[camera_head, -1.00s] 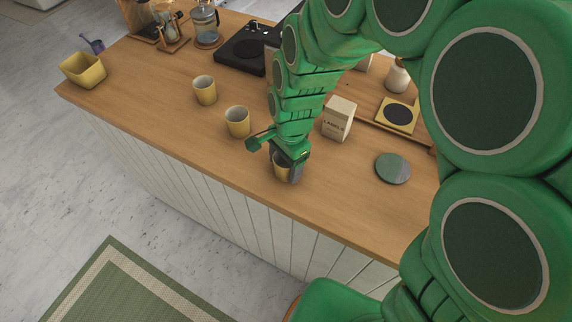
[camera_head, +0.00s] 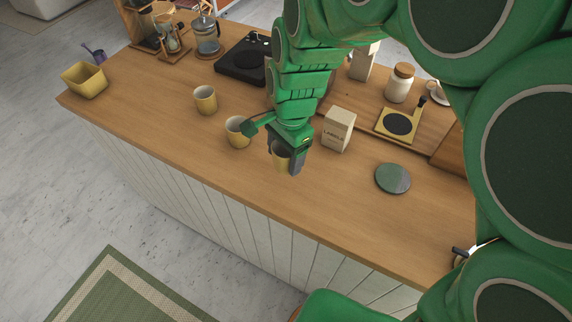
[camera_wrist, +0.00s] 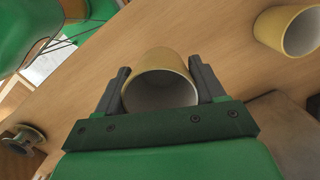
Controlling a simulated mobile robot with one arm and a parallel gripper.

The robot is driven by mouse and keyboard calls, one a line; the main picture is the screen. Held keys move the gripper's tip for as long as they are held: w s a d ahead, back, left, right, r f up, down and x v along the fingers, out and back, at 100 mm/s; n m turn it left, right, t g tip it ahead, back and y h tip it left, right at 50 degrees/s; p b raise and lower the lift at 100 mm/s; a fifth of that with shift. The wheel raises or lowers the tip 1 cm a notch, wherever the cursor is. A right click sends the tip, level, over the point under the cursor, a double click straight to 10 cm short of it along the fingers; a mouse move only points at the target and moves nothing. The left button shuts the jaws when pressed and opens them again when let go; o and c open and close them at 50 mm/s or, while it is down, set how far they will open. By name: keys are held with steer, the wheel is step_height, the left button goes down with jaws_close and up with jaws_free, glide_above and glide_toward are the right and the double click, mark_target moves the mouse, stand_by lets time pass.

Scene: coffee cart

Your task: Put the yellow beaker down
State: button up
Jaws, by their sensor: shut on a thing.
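The yellow beaker (camera_head: 281,159) is between the fingers of my gripper (camera_head: 287,160), near the front edge of the counter. In the wrist view the beaker (camera_wrist: 160,75) shows its pale inside and open mouth, with a dark finger of my gripper (camera_wrist: 160,92) against each side. My gripper is shut on it. I cannot tell whether the beaker's base touches the counter (camera_head: 225,180). Two similar yellow beakers stand to the left, a nearer one (camera_head: 236,133) and a farther one (camera_head: 205,100).
A labels box (camera_head: 338,131) stands just right of my gripper. A round green disc (camera_head: 393,178) lies farther right. A yellow scale-like item (camera_head: 398,123) and a lidded jar (camera_head: 400,83) are behind. A yellow bin (camera_head: 84,80) is at far left. The front counter strip is mostly clear.

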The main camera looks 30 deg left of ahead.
step_height(320, 180, up, 2)
steer(key=shift+r, duration=0.15)
steer(key=shift+w+d+r, duration=0.1)
steer(key=shift+w+d, duration=0.05)
steer(key=shift+d, duration=0.4)
steer(key=d+r, duration=0.2)
steer(key=d, duration=1.1)
steer(key=d+r, duration=0.2)
steer(key=d, duration=1.1)
glide_above(391, 179)
steer(key=shift+w+d+f, duration=0.1)
steer(key=shift+f, duration=2.3)
steer(key=shift+d+f, duration=0.1)
steer(key=shift+f, duration=2.25)
steer(key=shift+w+f, duration=0.15)
steer(key=shift+f, duration=0.05)
steer(key=shift+w+f, duration=0.1)
steer(key=shift+f, duration=1.45)
steer(key=shift+f, duration=0.1)
